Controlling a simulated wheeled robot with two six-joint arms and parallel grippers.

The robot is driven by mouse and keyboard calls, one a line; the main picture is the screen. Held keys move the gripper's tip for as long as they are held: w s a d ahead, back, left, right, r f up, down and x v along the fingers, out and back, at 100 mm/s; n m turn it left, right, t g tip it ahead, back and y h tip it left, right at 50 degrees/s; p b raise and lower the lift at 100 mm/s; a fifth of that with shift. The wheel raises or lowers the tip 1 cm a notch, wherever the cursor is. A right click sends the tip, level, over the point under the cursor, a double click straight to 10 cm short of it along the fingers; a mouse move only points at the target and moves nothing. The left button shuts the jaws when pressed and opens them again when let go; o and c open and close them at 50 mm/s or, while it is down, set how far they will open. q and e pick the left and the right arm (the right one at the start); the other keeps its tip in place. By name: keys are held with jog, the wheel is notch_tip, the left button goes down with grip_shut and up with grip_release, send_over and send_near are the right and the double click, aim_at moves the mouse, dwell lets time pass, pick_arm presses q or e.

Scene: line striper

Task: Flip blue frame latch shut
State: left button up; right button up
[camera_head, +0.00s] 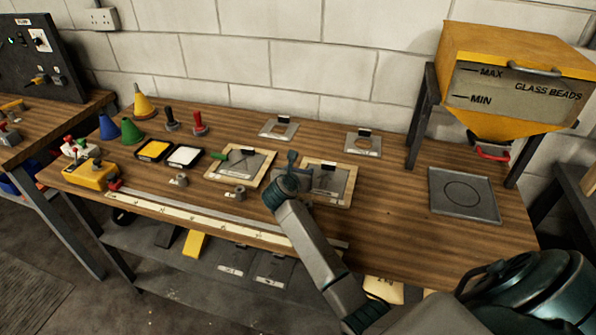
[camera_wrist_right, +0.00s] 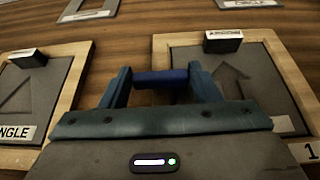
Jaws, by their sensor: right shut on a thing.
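Two wooden stencil frames lie side by side in the middle of the bench. The right frame (camera_head: 347,186) carries a grey plate, partly hidden by my right arm; in the right wrist view this frame (camera_wrist_right: 294,98) shows an arrow plate (camera_wrist_right: 232,80). My right gripper (camera_head: 291,160) reaches over its left side. In the right wrist view, my right gripper (camera_wrist_right: 162,84) is shut on the blue latch (camera_wrist_right: 161,78), a short bar spanning between the two fingers. The latch's hinge end is hidden. My left gripper is not in view.
The left frame (camera_head: 264,165) has a green latch (camera_head: 219,155). Paint trays (camera_head: 184,156), coloured cones (camera_head: 145,106) and a long ruler (camera_head: 190,212) lie to the left. A yellow glass-bead hopper (camera_head: 515,75) and a grey plate (camera_head: 463,211) stand right.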

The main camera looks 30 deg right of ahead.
jog(key=o, duration=1)
jog(key=b+v, duration=0.3)
jog(key=v, duration=0.7)
jog(key=shift+s+a, duration=0.1)
jog(key=shift+s+a+r, duration=0.15)
jog(key=shift+s, duration=0.05)
